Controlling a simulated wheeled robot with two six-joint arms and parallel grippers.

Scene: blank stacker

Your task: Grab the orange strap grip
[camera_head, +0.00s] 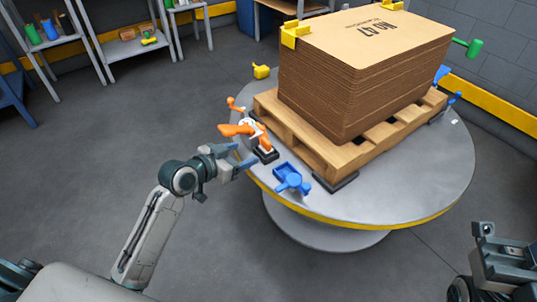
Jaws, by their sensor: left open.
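The orange strap grip (232,130) sits on a small white and black tool near the left edge of the round grey table (430,195). My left gripper (240,160) is open, with its fingers just in front of the orange grip and close to it. No contact can be made out, and nothing shows between the fingers. My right gripper (503,248) is at the lower right, far from the orange grip. Its fingertips are not clear enough to show whether it is open.
A stack of cardboard sheets (330,95) stands on a wooden pallet (300,138) on the table. A blue tool (290,178) lies right of my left gripper. A yellow piece (261,71) stands behind. Shelves (130,45) line the back left. The floor at left is clear.

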